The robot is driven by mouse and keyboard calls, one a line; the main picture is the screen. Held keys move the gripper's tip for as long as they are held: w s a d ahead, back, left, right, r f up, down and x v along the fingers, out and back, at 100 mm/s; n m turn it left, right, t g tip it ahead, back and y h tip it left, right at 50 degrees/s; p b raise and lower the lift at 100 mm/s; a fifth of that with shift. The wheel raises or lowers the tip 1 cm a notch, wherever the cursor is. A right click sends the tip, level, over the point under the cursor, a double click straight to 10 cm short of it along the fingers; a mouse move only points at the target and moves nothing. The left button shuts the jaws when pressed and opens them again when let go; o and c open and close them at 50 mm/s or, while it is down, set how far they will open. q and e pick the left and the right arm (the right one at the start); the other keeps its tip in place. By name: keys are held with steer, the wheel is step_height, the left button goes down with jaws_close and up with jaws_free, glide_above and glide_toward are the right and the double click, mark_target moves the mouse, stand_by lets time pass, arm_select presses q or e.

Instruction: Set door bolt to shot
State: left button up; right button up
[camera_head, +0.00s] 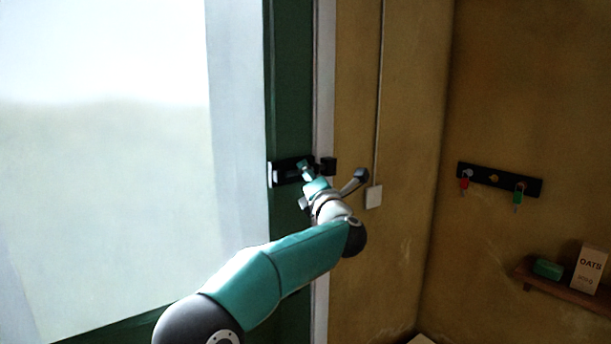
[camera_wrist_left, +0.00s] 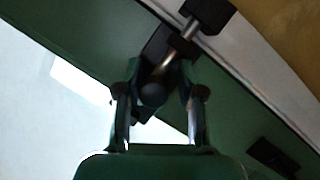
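The black door bolt (camera_head: 283,173) is mounted on the green door frame (camera_head: 287,95). Its black keeper block (camera_head: 329,165) sits to the right on the pale jamb. In the left wrist view, a metal bar (camera_wrist_left: 180,44) spans from the bolt body to the keeper (camera_wrist_left: 207,15), and its near end seems to reach the block. My left gripper (camera_head: 307,171) is at the bolt. In the left wrist view its two fingers (camera_wrist_left: 159,78) stand apart on either side of the round dark knob (camera_wrist_left: 153,95), with gaps visible. My right gripper is not in view.
A large bright glass pane (camera_head: 110,170) fills the left. A white box with a conduit (camera_head: 374,196) is on the brown wall. A key rack (camera_head: 499,180) and a shelf (camera_head: 560,288) with an oats box (camera_head: 589,268) and green block (camera_head: 547,268) are at the right.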

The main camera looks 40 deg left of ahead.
arm_select(q)
steer(key=shift+o, duration=0.6)
steer(key=shift+w+f, duration=0.1)
steer(key=shift+w, duration=0.1)
steer(key=shift+s, duration=0.25)
steer(key=shift+s+d, duration=0.1)
steer(key=shift+d, duration=0.2)
steer(key=v, duration=1.1)
steer(key=shift+f, duration=0.15)
